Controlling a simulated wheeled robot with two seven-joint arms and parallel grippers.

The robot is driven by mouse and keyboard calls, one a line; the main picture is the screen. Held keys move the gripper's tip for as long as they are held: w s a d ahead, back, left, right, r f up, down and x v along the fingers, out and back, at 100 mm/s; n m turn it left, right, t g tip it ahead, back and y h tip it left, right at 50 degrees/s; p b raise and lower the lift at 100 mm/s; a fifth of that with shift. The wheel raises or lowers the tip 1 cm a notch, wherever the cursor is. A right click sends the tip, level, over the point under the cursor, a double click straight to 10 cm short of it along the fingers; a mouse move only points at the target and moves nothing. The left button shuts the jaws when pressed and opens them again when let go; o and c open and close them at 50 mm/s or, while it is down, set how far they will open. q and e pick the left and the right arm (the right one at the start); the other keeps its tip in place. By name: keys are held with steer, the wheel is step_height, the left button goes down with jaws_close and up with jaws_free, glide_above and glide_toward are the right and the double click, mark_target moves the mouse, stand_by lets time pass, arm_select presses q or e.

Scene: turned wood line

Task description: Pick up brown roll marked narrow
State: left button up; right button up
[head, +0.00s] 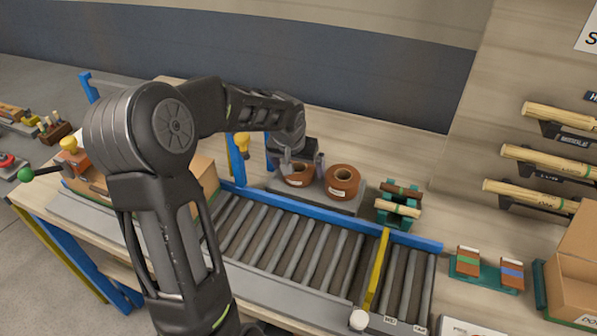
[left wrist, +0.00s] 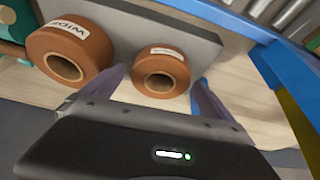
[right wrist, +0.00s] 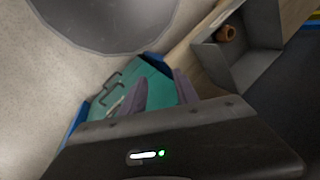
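Two brown rolls with hollow cores stand side by side on a grey plate (head: 330,200). The smaller roll (head: 297,181), the left one in the head view, carries a white label too small to read; it also shows in the left wrist view (left wrist: 181,75). The larger roll (head: 342,187) reads "WIDE" in the left wrist view (left wrist: 97,48). My left gripper (head: 303,163) is open, with its fingers on either side of the smaller roll; I cannot tell whether they touch it. My right gripper (right wrist: 160,90) is open and empty, away from the rolls, outside the head view.
A roller conveyor (head: 290,245) with blue rails and a yellow bar (head: 377,268) runs in front of the plate. A green rack (head: 397,212) with wooden pieces stands right of the rolls. A cardboard box (head: 575,285) is at the far right.

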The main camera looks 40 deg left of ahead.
arm_select(q)
steer(key=c, duration=1.3)
steer(key=shift+r, duration=0.1)
step_height(320, 180, up, 10)
steer(key=shift+f+b, duration=0.1)
steer(key=shift+b, duration=0.5)
